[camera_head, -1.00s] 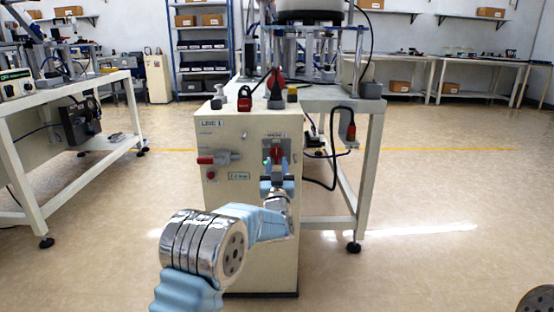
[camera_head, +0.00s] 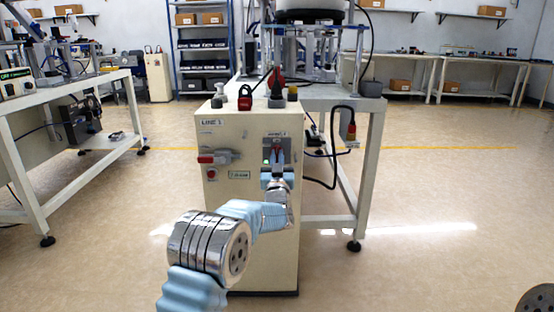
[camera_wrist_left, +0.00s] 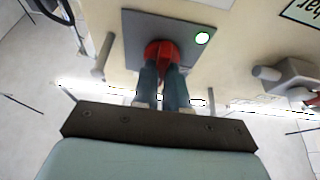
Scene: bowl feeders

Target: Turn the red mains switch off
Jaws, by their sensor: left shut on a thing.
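The red mains switch (camera_wrist_left: 163,52) sits on a grey plate (camera_wrist_left: 125,27) on the front of the cream cabinet (camera_head: 237,250). My left gripper (camera_wrist_left: 165,75) is shut on the red switch, with its two fingers on the knob in the left wrist view. In the head view the left gripper (camera_head: 276,162) covers most of the switch. A green lamp (camera_wrist_left: 202,38) on the plate is lit, beside the switch. My right gripper is not in view.
A red-handled lever (camera_head: 207,159) and a red button (camera_head: 211,174) are on the cabinet's left side. A red padlock (camera_head: 244,98) and other small items stand on its top. A workbench (camera_head: 340,103) is behind.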

